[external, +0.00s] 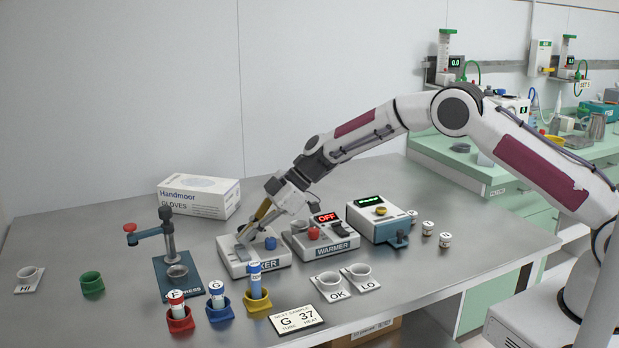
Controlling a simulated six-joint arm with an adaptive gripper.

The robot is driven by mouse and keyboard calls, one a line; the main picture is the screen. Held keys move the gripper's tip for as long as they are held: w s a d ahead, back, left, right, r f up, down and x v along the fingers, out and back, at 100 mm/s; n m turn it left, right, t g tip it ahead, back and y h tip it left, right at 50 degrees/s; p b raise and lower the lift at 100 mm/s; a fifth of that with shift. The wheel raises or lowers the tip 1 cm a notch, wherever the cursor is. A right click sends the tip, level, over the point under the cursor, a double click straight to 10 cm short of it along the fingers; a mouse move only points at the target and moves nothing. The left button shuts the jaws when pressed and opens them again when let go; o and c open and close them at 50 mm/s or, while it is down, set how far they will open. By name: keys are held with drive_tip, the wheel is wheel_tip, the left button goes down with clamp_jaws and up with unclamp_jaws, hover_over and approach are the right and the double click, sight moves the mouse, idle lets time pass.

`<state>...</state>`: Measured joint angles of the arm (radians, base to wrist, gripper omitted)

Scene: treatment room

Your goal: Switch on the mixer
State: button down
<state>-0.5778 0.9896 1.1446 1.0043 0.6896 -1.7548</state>
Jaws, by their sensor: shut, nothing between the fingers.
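The mixer (278,260) is a white box on the steel table. My gripper (243,236) is shut and empty, pointing down and to the left at the mixer's left part. The fingertips are at or just above its top; I cannot tell whether they touch.
The warmer (297,243), reading OFF, stands close to the mixer's right. A press (176,281) stands left. Tubes in red (180,322), blue (219,312) and yellow (257,304) holders stand in front. A glove box (197,196) is behind.

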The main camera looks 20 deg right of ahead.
drive_tip(key=shift+w+f, duration=0.2)
drive_tip(key=shift+f, duration=0.25)
drive_tip(key=shift+s+r, duration=0.2)
drive_tip(key=shift+s, duration=0.05)
drive_tip(key=shift+s+r, duration=0.1)
drive_tip(key=shift+s, duration=0.3)
drive_tip(key=shift+s, duration=0.15)
idle(0.3)
drive_tip(key=shift+r, duration=0.15)
